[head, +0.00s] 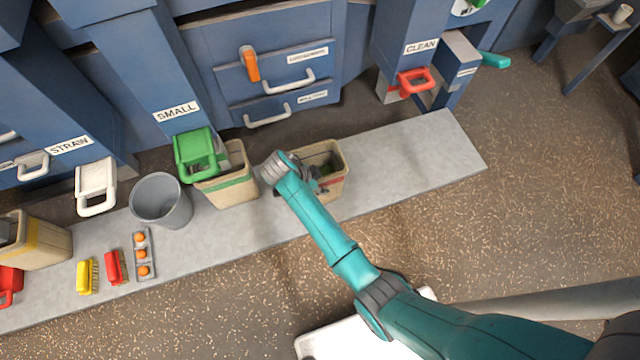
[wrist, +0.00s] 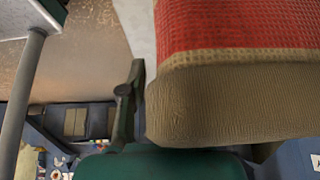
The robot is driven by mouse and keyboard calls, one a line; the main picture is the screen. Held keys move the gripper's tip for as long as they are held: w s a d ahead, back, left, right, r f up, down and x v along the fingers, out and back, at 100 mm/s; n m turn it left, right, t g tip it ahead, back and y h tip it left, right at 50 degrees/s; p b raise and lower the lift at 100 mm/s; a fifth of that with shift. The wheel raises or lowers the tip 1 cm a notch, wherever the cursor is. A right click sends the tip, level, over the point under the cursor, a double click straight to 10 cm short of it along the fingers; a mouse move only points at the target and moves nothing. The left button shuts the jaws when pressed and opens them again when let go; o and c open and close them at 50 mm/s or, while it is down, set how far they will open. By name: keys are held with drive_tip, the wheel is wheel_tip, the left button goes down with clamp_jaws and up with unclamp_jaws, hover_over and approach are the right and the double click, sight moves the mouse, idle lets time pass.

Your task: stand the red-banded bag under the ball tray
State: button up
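The red-banded bag (head: 328,192) is tan with an open top and stands on the grey strip, right of the green-banded bag. In the wrist view its red band and tan cloth (wrist: 235,100) fill the upper right. My gripper (head: 318,180) is at this bag, partly covering it. One dark finger (wrist: 128,105) shows beside the bag's left edge; the other is mostly hidden, so I cannot tell whether they grip it. A small grey tray (head: 143,263) with three orange balls lies farther left on the strip.
The green-banded bag (head: 228,190) stands under the green-handled SMALL chute (head: 195,152). A grey bucket (head: 161,203), yellow brush (head: 87,276), red brush (head: 115,266) and yellow-banded bag (head: 45,245) are farther left. Blue machinery (head: 270,60) lines the back. The strip's right end (head: 420,160) is clear.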

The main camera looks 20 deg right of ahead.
drive_tip(key=v, duration=1.2)
idle(0.4)
